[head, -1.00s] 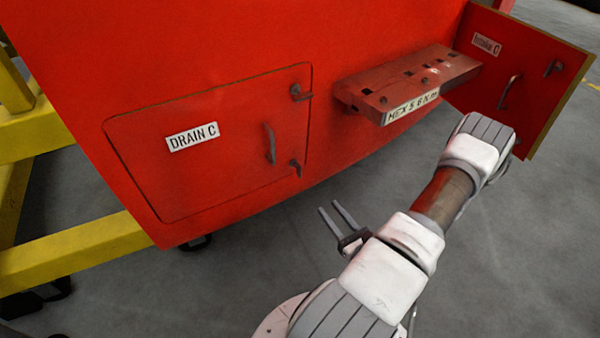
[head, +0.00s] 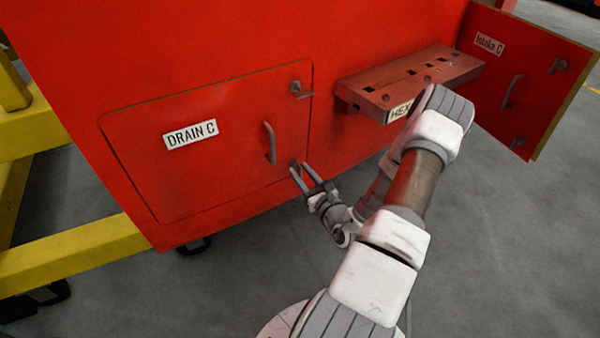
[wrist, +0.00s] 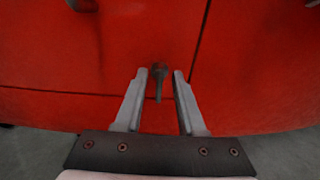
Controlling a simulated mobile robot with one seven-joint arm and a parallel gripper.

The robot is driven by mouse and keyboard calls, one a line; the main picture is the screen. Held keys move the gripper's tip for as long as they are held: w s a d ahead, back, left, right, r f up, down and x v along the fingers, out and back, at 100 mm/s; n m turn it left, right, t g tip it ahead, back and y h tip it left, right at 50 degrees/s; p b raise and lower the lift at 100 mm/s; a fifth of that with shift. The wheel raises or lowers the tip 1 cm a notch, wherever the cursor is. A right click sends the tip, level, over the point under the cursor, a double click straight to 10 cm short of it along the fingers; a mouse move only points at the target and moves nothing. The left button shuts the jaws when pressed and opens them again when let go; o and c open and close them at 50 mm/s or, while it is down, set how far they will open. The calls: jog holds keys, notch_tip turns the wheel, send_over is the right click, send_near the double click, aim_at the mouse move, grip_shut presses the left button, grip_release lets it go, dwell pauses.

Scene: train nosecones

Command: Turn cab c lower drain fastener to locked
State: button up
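The Drain C panel (head: 215,175) is a red door set in the red nosecone, with a label, a grey handle (head: 269,142) and an upper fastener (head: 299,90). The lower drain fastener (wrist: 159,78) is a small dark knob with a lever pointing down in the wrist view, near the panel's right seam. My gripper (head: 304,172) is open, its two fingers reaching toward the lower fastener. In the wrist view the gripper (wrist: 158,82) has one finger on each side of the fastener. Whether the fingers touch it cannot be told.
A red shelf (head: 365,93) with slots and a HEX label juts out right of the panel. An open Intake C door (head: 525,80) stands farther right. A yellow frame (head: 75,255) is at the left.

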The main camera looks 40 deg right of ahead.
jog(key=shift+w, duration=0.5)
grip_shut()
